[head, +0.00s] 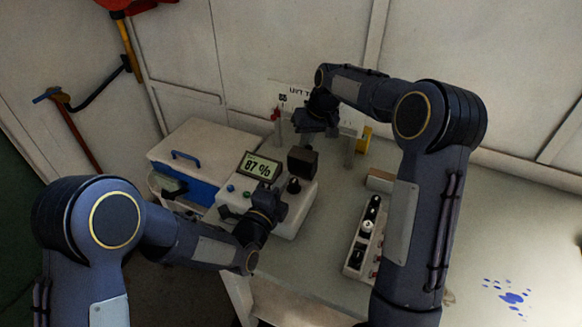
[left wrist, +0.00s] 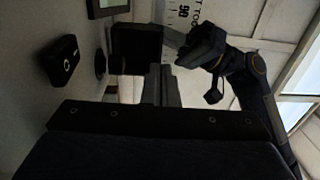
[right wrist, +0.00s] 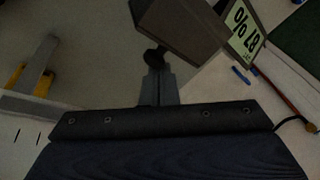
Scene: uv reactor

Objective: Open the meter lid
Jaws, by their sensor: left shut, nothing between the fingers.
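The meter (head: 290,215) is a white box on the bench with a lit display reading 87 % (head: 260,167). A dark block (head: 302,161), likely its lid, sits on top at the right and looks down; a black knob (head: 293,186) is in front of it. My left gripper (head: 270,193) is shut and empty at the meter's front; in the left wrist view its fingers (left wrist: 160,85) point toward the dark block (left wrist: 135,48). My right gripper (head: 318,125) is behind the block. Its fingers (right wrist: 158,85) look shut in the right wrist view, close to the block (right wrist: 180,30); contact is unclear.
A blue and white cooler-like box (head: 200,160) stands left of the meter. A control strip with knobs (head: 365,235) lies to the right. Posts and a yellow piece (head: 364,140) stand behind, near the wall. The bench at right is mostly clear.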

